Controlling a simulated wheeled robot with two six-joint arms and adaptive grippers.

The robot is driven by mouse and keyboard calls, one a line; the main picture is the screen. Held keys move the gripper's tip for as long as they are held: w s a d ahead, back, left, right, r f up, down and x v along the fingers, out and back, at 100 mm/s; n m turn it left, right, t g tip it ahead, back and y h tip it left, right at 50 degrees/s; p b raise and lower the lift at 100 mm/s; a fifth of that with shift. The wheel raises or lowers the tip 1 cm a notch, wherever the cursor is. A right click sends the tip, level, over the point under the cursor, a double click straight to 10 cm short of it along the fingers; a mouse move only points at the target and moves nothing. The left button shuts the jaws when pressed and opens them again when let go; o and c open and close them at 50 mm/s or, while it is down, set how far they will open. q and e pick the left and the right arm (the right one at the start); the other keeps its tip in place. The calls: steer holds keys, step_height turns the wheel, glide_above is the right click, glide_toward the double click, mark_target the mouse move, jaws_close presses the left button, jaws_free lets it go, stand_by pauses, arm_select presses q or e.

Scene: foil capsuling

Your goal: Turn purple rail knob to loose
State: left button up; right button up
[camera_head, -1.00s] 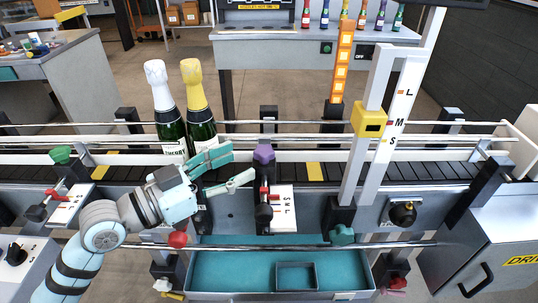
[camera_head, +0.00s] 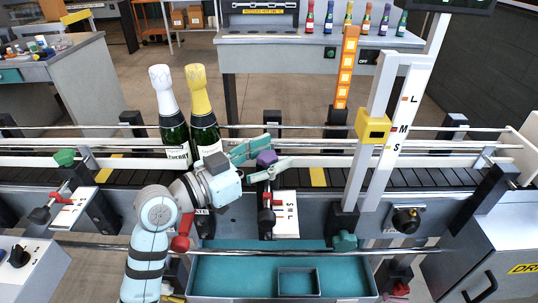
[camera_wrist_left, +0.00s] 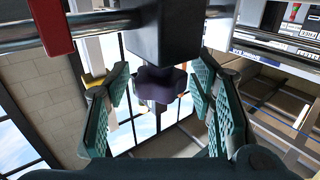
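The purple rail knob (camera_head: 267,157) sits on top of a dark post at the front guide rail, in the middle of the head view. My left gripper (camera_head: 262,159) reaches it from the left, with one teal finger on its far side and one on its near side. In the left wrist view the knob (camera_wrist_left: 160,85) lies between the two finger pads of my gripper (camera_wrist_left: 158,92). Gaps show on both sides, so the gripper is open and not closed on it. A white scale plate with letters (camera_head: 285,214) is below the knob. My right gripper is not in view.
Two bottles, one white-capped (camera_head: 174,125) and one gold-capped (camera_head: 203,118), stand on the conveyor just behind my left arm. A green knob (camera_head: 64,157) is at the left. A yellow-collared upright (camera_head: 373,126) stands to the right. A teal tray (camera_head: 225,271) lies below.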

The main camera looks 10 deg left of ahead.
mark_target(269, 154)
arm_select(q)
steer(key=c, duration=0.9)
steer(key=n+t+y+p, duration=0.1)
steer(key=n+y+p, duration=0.1)
steer(key=p, duration=0.1)
steer(key=shift+r+t, duration=0.35)
steer(key=shift+t, duration=0.05)
steer(key=shift+f+n+t+y+p, duration=0.1)
steer(key=shift+n+t+y+p, duration=0.25)
steer(key=shift+y, duration=0.25)
steer(key=shift+f+n+t+y, duration=0.25)
steer(key=shift+n+y, duration=0.1)
steer(key=shift+y, duration=0.25)
steer(key=o, duration=1.2)
step_height(269, 154, up, 10)
steer(key=shift+r, duration=0.1)
